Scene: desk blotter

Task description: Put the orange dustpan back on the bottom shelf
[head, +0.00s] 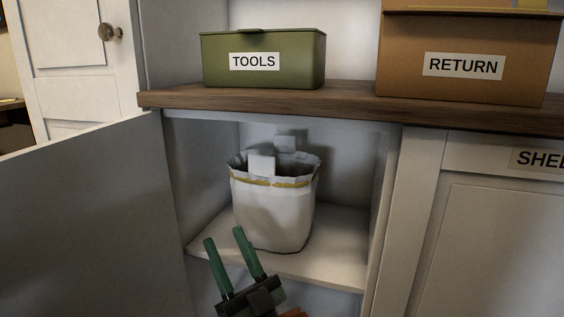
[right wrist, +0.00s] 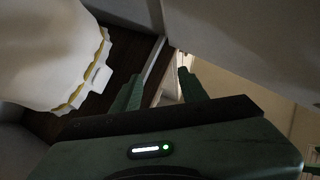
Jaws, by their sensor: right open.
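My right gripper (head: 224,237) is open at the bottom of the head view, its two green fingers pointing up in front of the cabinet shelf and a white bag. Nothing shows between the fingers. In the right wrist view the open fingers (right wrist: 160,88) are also empty. A small orange patch (head: 295,313) shows at the bottom edge of the head view, beside the gripper body; I cannot tell whether it is the dustpan. The space under the shelf is mostly out of frame. My left gripper is not in view.
The white bag (head: 272,214) stands on the cabinet shelf (head: 340,240). An open grey door (head: 80,215) is at the left. A green TOOLS box (head: 290,72) and a brown RETURN box (head: 465,88) stand on the wooden top (head: 350,98).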

